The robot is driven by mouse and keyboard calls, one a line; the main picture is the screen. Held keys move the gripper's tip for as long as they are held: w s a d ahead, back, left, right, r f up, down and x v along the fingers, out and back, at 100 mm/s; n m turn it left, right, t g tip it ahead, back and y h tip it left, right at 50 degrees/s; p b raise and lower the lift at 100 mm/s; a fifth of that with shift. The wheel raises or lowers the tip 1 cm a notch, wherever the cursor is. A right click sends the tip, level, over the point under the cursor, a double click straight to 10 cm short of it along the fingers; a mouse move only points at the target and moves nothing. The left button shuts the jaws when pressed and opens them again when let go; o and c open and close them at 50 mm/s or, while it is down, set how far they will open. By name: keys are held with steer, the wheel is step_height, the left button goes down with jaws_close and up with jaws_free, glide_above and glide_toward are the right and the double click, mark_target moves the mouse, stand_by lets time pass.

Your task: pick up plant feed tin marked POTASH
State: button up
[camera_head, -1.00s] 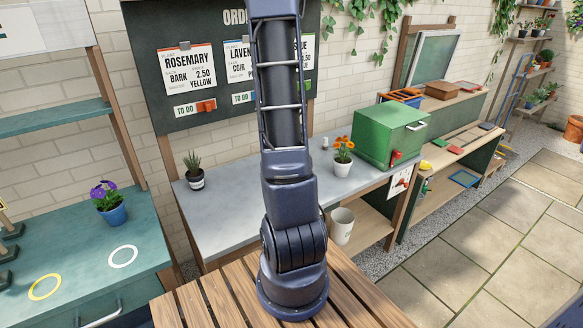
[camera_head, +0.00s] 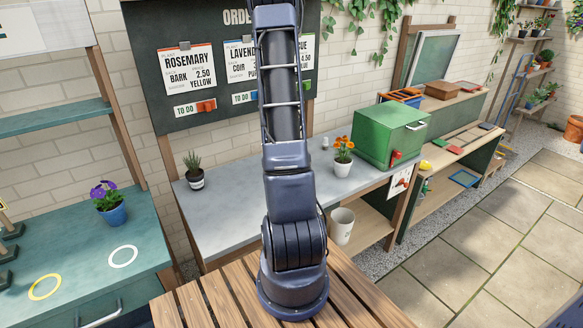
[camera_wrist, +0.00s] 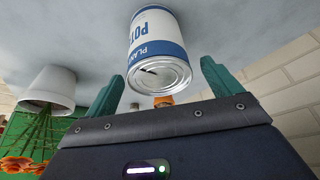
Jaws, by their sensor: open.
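The plant feed tin (camera_wrist: 157,48) is white with blue bands and shows in the wrist view, which looks upside down. Its label reads "PLANT" and "POT", with the rest turned out of sight. Its ridged metal end faces my gripper. My gripper (camera_wrist: 163,86) is open, with one green finger on each side of the tin's near end. Gaps show between the tin and both fingers, and I cannot tell how deep it sits between them. In the head view I cannot make out the tin or my gripper; my arm covers the middle of the bench.
The grey bench (camera_head: 238,209) carries a potted orange flower (camera_head: 342,160), a small jar (camera_head: 325,143), a spiky plant (camera_head: 194,174) and a green box (camera_head: 390,134). The flower's white pot (camera_wrist: 48,88) is left in the wrist view. Bare bench lies left of my arm.

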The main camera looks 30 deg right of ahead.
steer(key=shift+x, duration=1.25)
steer(key=c, duration=1.3)
steer(key=shift+r, duration=0.15)
